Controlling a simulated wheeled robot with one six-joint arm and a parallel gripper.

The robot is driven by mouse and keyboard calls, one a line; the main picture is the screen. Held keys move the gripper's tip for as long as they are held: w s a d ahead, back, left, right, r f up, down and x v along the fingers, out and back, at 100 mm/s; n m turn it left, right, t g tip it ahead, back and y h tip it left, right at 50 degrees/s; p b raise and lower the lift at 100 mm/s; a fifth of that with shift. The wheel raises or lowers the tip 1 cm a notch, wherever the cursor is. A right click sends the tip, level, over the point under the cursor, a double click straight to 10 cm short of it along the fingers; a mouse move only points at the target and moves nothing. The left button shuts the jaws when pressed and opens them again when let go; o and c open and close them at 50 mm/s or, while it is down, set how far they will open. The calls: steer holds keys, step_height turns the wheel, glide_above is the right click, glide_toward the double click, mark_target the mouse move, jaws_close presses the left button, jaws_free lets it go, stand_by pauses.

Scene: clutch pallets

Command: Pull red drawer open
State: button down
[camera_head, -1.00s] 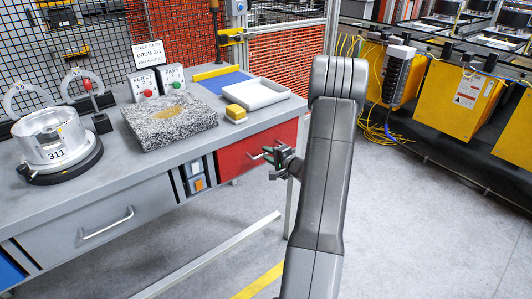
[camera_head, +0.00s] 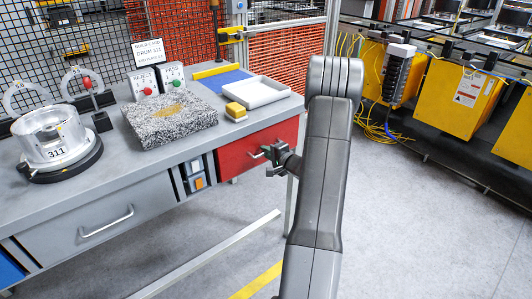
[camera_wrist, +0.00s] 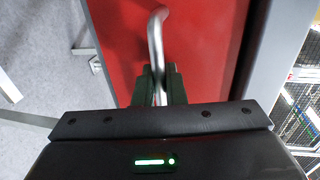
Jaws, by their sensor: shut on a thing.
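The red drawer (camera_head: 236,157) is at the right end of the grey workbench and looks closed, its front level with the bench face. Its metal bar handle (camera_head: 257,154) sits on the front. My gripper (camera_head: 268,161) is at the handle. In the wrist view, the red drawer front (camera_wrist: 205,35) fills the middle, and the curved silver handle (camera_wrist: 155,35) runs down between the fingers of my gripper (camera_wrist: 160,85). The fingers are shut on the handle. The lower part of the handle is hidden by the fingers and gripper body.
A grey drawer (camera_head: 60,235) is to the left. A bench leg (camera_head: 290,195) stands near my arm. The floor ahead of the drawer is open.

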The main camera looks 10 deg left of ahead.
steer(key=f+b+v, duration=0.2)
steer(key=b+v, duration=0.2)
steer(key=v, duration=0.7)
steer(key=d+f+b+v, duration=0.1)
steer(key=f+b+v, duration=0.2)
steer(key=v, duration=0.9)
steer(key=s+f+b+v, duration=0.1)
steer(key=f+b+v, duration=0.1)
steer(key=b+v, duration=0.4)
steer(key=v, duration=0.5)
steer(key=shift+d+f+b, duration=0.2)
steer(key=shift+d+b, duration=0.2)
steer(key=shift+s, duration=0.15)
steer(key=c, duration=1.6)
jaws_free()
steer(key=shift+c, duration=0.2)
steer(key=shift+d+r, duration=0.1)
steer(key=p+v, duration=0.2)
steer(key=v, duration=1.1)
steer(key=shift+s+d, duration=0.15)
steer(key=shift+d, duration=0.05)
